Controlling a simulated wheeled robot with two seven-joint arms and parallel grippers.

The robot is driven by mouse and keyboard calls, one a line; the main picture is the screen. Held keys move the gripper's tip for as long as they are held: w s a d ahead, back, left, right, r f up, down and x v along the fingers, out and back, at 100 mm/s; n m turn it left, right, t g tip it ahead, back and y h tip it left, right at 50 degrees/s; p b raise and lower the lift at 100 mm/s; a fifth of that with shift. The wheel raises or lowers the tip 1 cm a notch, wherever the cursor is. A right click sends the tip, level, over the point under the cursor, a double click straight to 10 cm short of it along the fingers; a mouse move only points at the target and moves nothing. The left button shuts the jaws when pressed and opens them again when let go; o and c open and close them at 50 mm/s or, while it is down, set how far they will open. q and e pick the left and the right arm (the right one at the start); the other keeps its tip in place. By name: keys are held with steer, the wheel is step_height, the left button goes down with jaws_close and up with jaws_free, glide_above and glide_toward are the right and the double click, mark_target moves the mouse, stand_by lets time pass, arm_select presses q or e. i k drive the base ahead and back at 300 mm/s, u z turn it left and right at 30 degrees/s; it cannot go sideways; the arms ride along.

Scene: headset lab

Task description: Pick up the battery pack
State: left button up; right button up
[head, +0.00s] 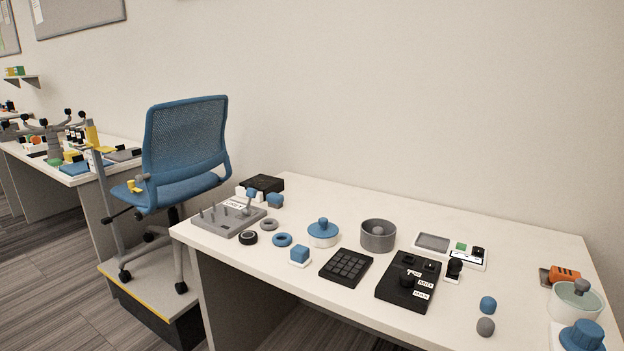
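I cannot tell for sure which thing is the battery pack. An orange block with dark marks and a grey-brown end (564,274) lies at the right end of the near white table (480,222), just behind a pale round pot (575,300). A flat black box (263,184) sits at the table's far left corner. Neither of my grippers shows in the head view, and nothing is seen held.
On the table stand a grey peg board (229,217), a blue-lidded pot (323,233), a grey cup (378,236), a black keypad (346,267) and a black control box (408,282). A blue chair (184,145) stands left. The table's back middle is clear.

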mark_target(556, 272)
steer(key=z, duration=1.35)
